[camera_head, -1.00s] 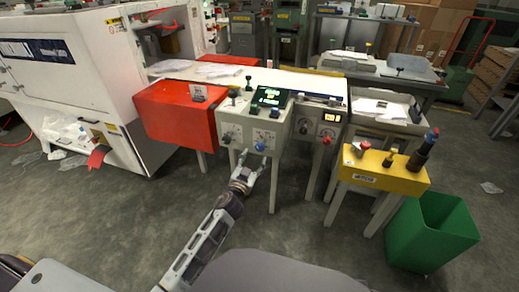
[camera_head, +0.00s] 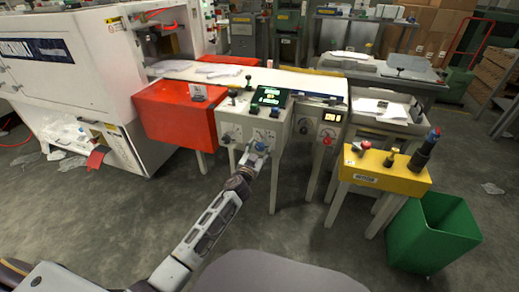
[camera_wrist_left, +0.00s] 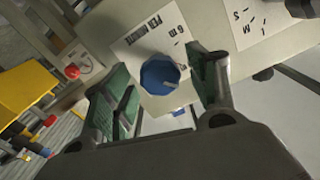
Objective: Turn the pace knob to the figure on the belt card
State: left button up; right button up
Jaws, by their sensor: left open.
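The blue pace knob (camera_wrist_left: 160,76) is faceted, with a pale pointer mark toward its lower right. In the head view the knob (camera_head: 260,146) shows at the gripper's tip on the panel front. My left gripper (camera_wrist_left: 158,60) is open, with one green-padded finger on each side of the knob and small gaps visible. In the head view this gripper (camera_head: 254,155) partly covers the dial. A small card (camera_head: 198,93) stands on the red cover; its writing is unreadable. My right gripper is out of view.
A dial card lettered S, M, L (camera_wrist_left: 245,20) is beside the pace dial. A red knob (camera_head: 327,141) is on the panel to the right. A yellow button stand (camera_head: 385,172) and green bin (camera_head: 432,232) stand further right. Floor in front is clear.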

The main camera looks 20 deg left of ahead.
pick_arm(q)
jog(key=shift+w, duration=0.45)
jog(key=shift+c, duration=0.2)
jog(key=c, duration=1)
